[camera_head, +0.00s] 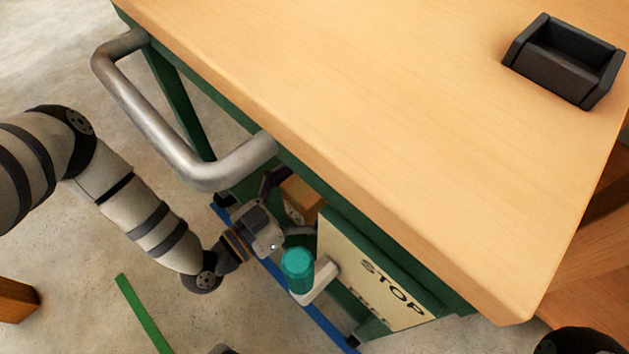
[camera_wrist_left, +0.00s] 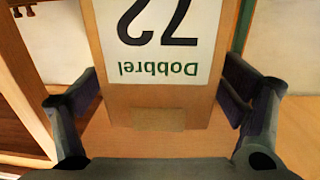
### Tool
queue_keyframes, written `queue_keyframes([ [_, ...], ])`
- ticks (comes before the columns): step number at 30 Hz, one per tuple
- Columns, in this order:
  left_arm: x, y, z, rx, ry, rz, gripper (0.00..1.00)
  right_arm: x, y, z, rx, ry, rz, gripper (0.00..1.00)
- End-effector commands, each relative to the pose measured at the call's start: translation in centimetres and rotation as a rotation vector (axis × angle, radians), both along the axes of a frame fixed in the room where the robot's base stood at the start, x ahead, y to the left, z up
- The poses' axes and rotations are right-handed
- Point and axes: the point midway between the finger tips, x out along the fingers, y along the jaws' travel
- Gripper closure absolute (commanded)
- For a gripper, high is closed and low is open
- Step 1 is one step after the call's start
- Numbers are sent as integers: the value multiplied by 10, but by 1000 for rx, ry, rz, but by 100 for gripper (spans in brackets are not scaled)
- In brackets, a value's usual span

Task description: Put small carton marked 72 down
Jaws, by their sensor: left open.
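The small carton (camera_wrist_left: 158,98) is brown with a white label reading "Dobbrel" and 72, upside down in the left wrist view. It appears to rest on a wood-coloured surface (camera_wrist_left: 108,142). My left gripper (camera_wrist_left: 163,85) is open, with one finger on each side of the carton; I cannot tell whether either finger touches it. In the head view, my left gripper (camera_head: 277,182) reaches below the tabletop's edge to the carton (camera_head: 301,197), which is partly hidden by the gripper and the bench. My right gripper is not in view.
The workbench top (camera_head: 390,130) overhangs the carton, and a metal handle (camera_head: 165,135) juts out near my left arm. A STOP panel (camera_head: 375,275) and a teal cylinder (camera_head: 298,268) are close to my gripper. A black bin (camera_head: 565,60) sits on top.

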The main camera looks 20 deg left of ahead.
Motion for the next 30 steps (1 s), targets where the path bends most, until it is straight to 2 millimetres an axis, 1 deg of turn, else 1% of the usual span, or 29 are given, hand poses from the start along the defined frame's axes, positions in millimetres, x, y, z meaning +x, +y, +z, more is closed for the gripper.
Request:
queue_keyframes([
  [1,-13,5,3,1,4,-1,11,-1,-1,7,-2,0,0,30],
  [6,-57,23,4,0,2,-2,11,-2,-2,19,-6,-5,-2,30],
  [9,-76,31,3,-1,0,-1,11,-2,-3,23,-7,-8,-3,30],
  [12,-88,36,2,-2,1,-1,11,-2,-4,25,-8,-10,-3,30],
  [16,-93,39,1,-3,-1,0,11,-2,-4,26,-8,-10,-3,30],
  [27,-93,38,1,-3,2,-1,11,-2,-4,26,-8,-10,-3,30],
  [29,-97,32,7,-12,32,-10,11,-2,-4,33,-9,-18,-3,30],
  [30,-101,23,16,-27,78,-23,11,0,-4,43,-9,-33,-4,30],
])
